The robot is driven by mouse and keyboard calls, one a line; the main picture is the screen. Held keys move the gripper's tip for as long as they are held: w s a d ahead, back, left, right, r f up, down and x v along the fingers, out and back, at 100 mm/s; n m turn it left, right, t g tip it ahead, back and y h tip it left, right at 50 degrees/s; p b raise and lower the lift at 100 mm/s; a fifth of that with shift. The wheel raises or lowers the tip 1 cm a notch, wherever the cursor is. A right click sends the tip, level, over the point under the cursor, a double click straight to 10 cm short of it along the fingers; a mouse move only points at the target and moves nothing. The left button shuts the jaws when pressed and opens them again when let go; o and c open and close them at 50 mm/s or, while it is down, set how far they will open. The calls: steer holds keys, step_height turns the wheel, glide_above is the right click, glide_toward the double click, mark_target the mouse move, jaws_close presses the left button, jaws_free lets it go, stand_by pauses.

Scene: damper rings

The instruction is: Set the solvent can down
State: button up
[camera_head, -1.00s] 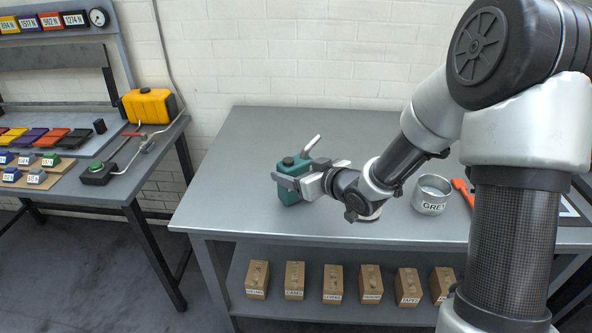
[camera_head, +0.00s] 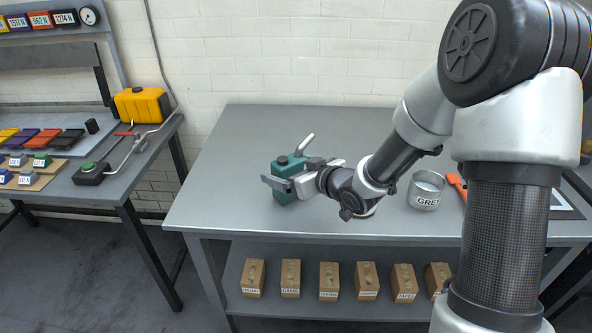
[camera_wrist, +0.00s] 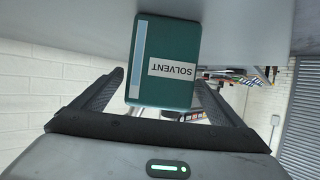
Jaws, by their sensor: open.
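The solvent can (camera_head: 284,168) is a teal can with a pale spout, upright on the grey table (camera_head: 245,135), left of the middle. In the wrist view the can (camera_wrist: 162,90) shows its SOLVENT label upside down, with its lower part between the fingers. My gripper (camera_head: 290,182) is open at the can, with its fingers on either side of it. In the wrist view my gripper (camera_wrist: 160,95) shows a gap between each finger and the can. One finger hides part of the can in the head view.
A grey tin labelled GRE (camera_head: 426,192) and an orange-handled tool (camera_head: 456,186) lie right of my wrist. Several labelled boxes (camera_head: 329,282) stand on the lower shelf. A left bench holds a yellow case (camera_head: 142,105). The table behind the can is clear.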

steer(key=b+v, duration=0.2)
steer(key=v, duration=1.5)
steer(key=shift+s, duration=0.15)
steer(key=shift+d+r, duration=0.1)
jaws_close()
stand_by(0.4)
stand_by(0.6)
